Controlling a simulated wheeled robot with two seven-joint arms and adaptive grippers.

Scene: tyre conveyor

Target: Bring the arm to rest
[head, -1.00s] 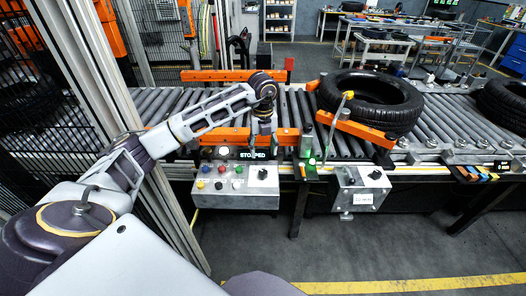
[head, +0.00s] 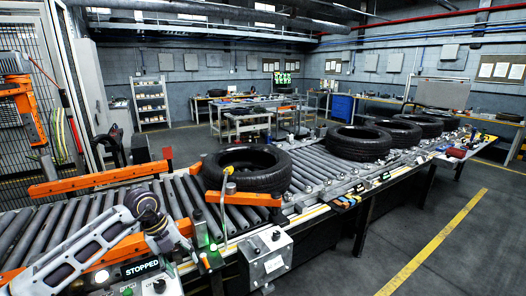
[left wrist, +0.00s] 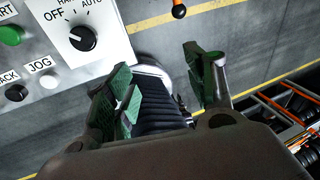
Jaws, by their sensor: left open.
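My left gripper (head: 178,240) is at the lower left of the head view, in front of the conveyor and just above the control panel with the STOPPED display (head: 140,268). In the left wrist view my left gripper (left wrist: 162,82) has its green-padded fingers spread, with nothing held between them. That view also shows the grey panel face (left wrist: 60,62) at upper left, apart from the fingers, with a black selector knob (left wrist: 83,38) and a green button (left wrist: 11,35). My right gripper is in neither view.
A black tyre (head: 247,180) lies on the roller conveyor (head: 310,170) behind an orange bar (head: 243,198). Several more tyres lie farther right. A grey box (head: 266,257) hangs at the conveyor's front edge. The floor (head: 440,200) at right is clear.

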